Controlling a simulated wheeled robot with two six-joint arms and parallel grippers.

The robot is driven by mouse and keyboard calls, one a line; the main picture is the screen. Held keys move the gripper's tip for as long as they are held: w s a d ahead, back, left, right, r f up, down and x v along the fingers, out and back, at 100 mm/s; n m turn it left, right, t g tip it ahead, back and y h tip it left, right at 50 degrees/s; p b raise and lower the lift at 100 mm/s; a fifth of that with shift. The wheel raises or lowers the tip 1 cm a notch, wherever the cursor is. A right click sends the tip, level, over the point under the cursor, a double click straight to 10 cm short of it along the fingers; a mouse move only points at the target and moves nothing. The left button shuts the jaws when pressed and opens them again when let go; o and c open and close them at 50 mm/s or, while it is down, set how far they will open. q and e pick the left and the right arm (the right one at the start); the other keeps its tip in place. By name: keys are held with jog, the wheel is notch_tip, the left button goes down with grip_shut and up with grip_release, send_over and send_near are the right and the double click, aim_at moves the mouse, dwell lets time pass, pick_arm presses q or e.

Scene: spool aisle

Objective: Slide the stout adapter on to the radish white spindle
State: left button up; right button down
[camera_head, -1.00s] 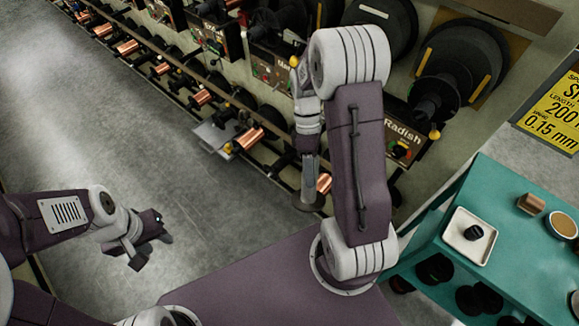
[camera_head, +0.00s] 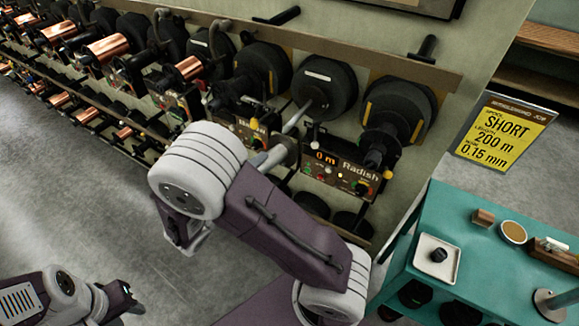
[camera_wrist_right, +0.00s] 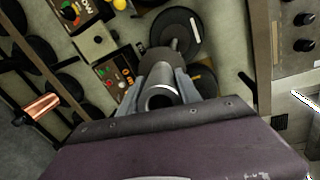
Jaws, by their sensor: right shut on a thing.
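The Radish station's white-marked spindle comes out of a black disc (camera_head: 325,88) with a white label; this disc (camera_wrist_right: 178,32) also shows in the right wrist view. My right gripper (camera_head: 271,158) is in front of and below it, mostly behind my own arm.
The Radish panel (camera_head: 340,175) sits just right of the right gripper. A yellow-marked disc (camera_head: 400,110) is beside the white-marked one. A teal table (camera_head: 450,205) with a white tray (camera_head: 436,258) stands at the right. The floor at the left is clear.

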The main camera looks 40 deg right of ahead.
jog(key=a, duration=0.1)
jog(key=a+t, duration=0.1)
jog(key=a+n+t, duration=0.1)
jog(key=shift+w+r+h, duration=0.1)
jog(key=shift+r+h, duration=0.2)
jog(key=shift+h, duration=0.1)
jog(key=shift+a+h, duration=0.2)
jog(key=shift+h, duration=0.1)
jog(key=shift+d, duration=0.1)
